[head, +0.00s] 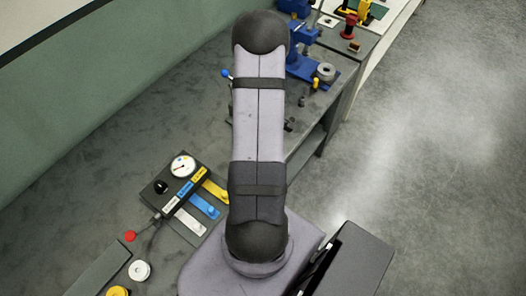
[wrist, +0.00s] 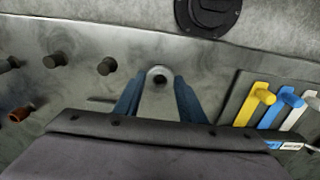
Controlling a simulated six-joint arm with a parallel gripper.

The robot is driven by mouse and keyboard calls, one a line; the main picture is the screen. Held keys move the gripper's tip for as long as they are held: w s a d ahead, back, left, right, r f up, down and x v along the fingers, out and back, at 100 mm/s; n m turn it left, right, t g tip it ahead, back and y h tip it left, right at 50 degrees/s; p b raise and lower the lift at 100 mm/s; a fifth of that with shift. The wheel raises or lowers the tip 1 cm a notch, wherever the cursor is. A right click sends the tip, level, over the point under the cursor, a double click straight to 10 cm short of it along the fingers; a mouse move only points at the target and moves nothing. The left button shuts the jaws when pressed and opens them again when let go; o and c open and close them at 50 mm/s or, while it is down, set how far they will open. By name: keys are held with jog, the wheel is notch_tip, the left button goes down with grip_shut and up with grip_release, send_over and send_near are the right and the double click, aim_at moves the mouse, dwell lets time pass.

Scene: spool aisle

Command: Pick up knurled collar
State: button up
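My gripper (wrist: 158,88) shows in the wrist view as two blue fingers standing apart. A grey ring-shaped part (head: 325,71) lies on the blue fixture at the bench's far end.
Several dark pegs (wrist: 106,66) stand left of the gripper. A panel with yellow, blue and white levers (wrist: 264,98) is at the right, and a dark round base (wrist: 208,12) is beyond. In the head view, a gauge box (head: 180,182) stands on the grey bench; bare bench (head: 130,120) lies behind it.

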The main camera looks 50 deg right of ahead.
jog(key=c, duration=0.5)
jog(key=shift+r, duration=0.1)
jog(key=shift+r+b, duration=1.45)
jog(key=shift+r, duration=3.5)
jog(key=shift+w+d+f+p, duration=0.15)
jog(key=shift+w+d+p, duration=0.35)
jog(key=shift+w+d, duration=1.4)
jog(key=shift+w+d+f+p, duration=0.1)
jog(key=shift+w+d+p, duration=0.35)
jog(key=shift+w+d, duration=1.4)
jog(key=shift+w+d+f+p, duration=0.15)
jog(key=shift+w+d+p, duration=0.6)
jog(key=shift+w, duration=2.05)
jog(key=shift+d, duration=0.25)
